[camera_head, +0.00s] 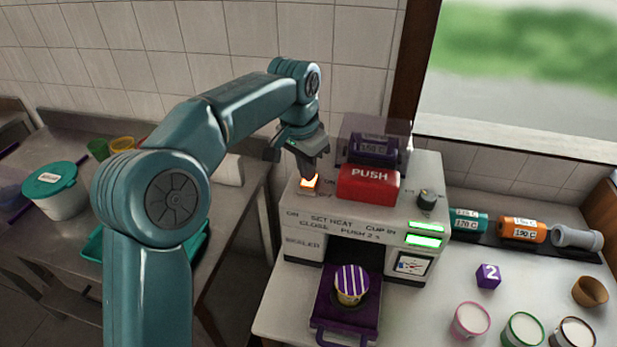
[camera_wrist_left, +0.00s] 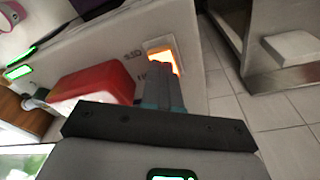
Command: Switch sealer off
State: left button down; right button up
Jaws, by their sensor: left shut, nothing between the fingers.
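The sealer (camera_head: 340,225) is a pale boxy machine on the right-hand counter. In the left wrist view the shut fingers (camera_wrist_left: 162,82) cover part of the switch. A red PUSH block (camera_head: 368,183) sits right of the switch. My right gripper is not in view.
A purple-striped cup (camera_head: 351,284) sits on the purple tray (camera_head: 327,325) at the sealer's front. A dark knob (camera_head: 427,197) and green displays (camera_head: 425,241) are at its right.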

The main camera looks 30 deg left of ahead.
aim_at(307, 184)
pick_arm(q)
jog(key=shift+w+f, duration=0.1)
jog(key=shift+f, duration=0.05)
jog(key=shift+f, duration=0.15)
jog(key=shift+f+b, duration=0.65)
dwell(0.4)
jog(key=shift+r, duration=0.1)
notch_tip(307, 184, up, 5)
jog(key=p, duration=0.5)
jog(key=shift+r+p, duration=0.65)
jog(key=shift+r, duration=0.3)
